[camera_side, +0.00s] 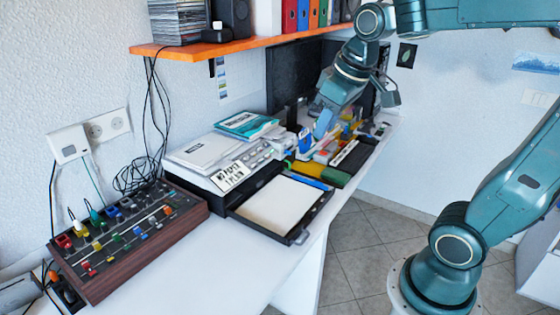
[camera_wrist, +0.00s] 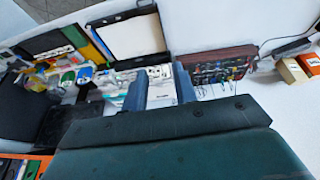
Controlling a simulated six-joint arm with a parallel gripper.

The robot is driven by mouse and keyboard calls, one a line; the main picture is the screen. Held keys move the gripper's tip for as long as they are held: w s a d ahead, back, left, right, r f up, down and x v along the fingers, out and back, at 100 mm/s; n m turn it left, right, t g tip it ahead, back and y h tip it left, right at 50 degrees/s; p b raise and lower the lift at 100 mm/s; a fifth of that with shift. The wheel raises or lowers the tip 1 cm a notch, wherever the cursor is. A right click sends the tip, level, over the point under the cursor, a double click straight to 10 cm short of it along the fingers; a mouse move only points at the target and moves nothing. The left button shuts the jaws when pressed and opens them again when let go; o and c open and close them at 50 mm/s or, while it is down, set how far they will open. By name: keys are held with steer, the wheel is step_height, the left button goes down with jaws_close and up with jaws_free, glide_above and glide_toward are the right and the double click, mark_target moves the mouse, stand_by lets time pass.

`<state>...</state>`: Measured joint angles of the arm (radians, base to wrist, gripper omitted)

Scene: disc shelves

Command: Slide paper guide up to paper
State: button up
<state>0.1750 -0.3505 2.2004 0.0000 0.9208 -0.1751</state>
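A white stack of paper (camera_side: 277,204) lies in the pulled-out black tray (camera_side: 301,238) of the printer (camera_side: 213,171). A blue strip (camera_side: 309,181) runs along the tray's far right side; I cannot tell for certain whether it is the paper guide. In the wrist view the paper (camera_wrist: 130,38) shows at the top, in the dark tray (camera_wrist: 99,20). My gripper (camera_side: 322,126) is above the desk, behind and right of the tray, clear of the paper. Its two fingers (camera_wrist: 161,72) are apart with nothing held between them.
A mixer-like control panel (camera_side: 128,234) with coloured knobs stands left of the printer. A teal book (camera_side: 246,124) lies on the printer. Coloured items (camera_side: 335,178) crowd the desk right of the tray. An orange shelf (camera_side: 235,43) hangs above. The desk front is clear.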

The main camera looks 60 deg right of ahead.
steer(key=w+d+f+g, duration=0.1)
steer(key=w+d+f, duration=0.1)
steer(key=w+d, duration=0.55)
steer(key=g, duration=0.3)
glide_above(309, 181)
steer(key=s, duration=0.4)
step_height(309, 181, down, 23)
steer(key=shift+d+y, duration=0.1)
steer(key=shift+y, duration=0.3)
steer(key=shift+f, duration=0.1)
step_height(309, 181, down, 14)
steer(key=shift+r, duration=0.25)
jaws_close()
